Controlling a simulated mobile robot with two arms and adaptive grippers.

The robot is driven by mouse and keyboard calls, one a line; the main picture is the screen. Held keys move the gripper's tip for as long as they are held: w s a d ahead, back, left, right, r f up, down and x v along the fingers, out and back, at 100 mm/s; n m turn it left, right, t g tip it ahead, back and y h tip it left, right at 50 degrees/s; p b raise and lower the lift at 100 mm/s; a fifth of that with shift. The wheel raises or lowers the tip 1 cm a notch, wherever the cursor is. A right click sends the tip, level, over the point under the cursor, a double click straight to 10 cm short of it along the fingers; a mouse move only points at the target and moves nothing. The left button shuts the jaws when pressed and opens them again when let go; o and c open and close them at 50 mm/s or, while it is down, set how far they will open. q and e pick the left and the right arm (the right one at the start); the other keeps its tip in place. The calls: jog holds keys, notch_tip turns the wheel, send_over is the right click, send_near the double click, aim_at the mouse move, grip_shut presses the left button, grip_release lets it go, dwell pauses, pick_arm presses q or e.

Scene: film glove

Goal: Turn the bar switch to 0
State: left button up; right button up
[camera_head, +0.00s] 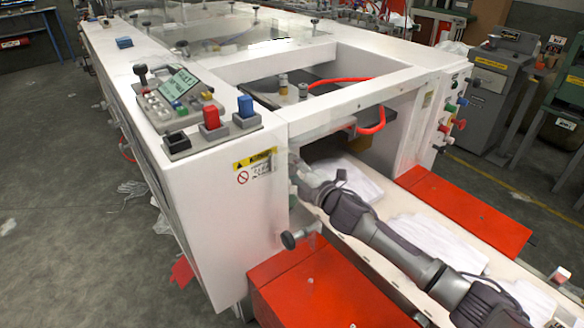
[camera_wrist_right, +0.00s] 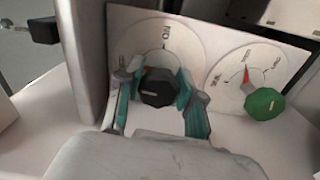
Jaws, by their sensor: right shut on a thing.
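In the right wrist view, a black faceted knob (camera_wrist_right: 160,86) sits on a round white dial (camera_wrist_right: 185,38) on an upright panel. A red mark shows at the knob's upper left. The dial lettering is too blurred to read surely. My right gripper (camera_wrist_right: 157,78) has its teal-padded fingers on both sides of this knob and is shut on it. In the head view, my right arm reaches in from the lower right to the machine's inner side wall, where the right gripper (camera_head: 303,172) is partly hidden and the knob cannot be seen. My left gripper is not in view.
A second dial with a green knob (camera_wrist_right: 264,103) is to the right on the same panel. A grey upright (camera_wrist_right: 85,60) stands close left of the gripper. The white machine (camera_head: 215,225) carries a control box (camera_head: 180,105). Red covers (camera_head: 465,212) flank the conveyor bed.

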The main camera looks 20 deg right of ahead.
jog(key=shift+f+n, duration=0.1)
jog(key=shift+n, duration=0.4)
jog(key=o, duration=1.2)
jog(key=shift+c, duration=0.2)
jog(key=v, duration=1.2)
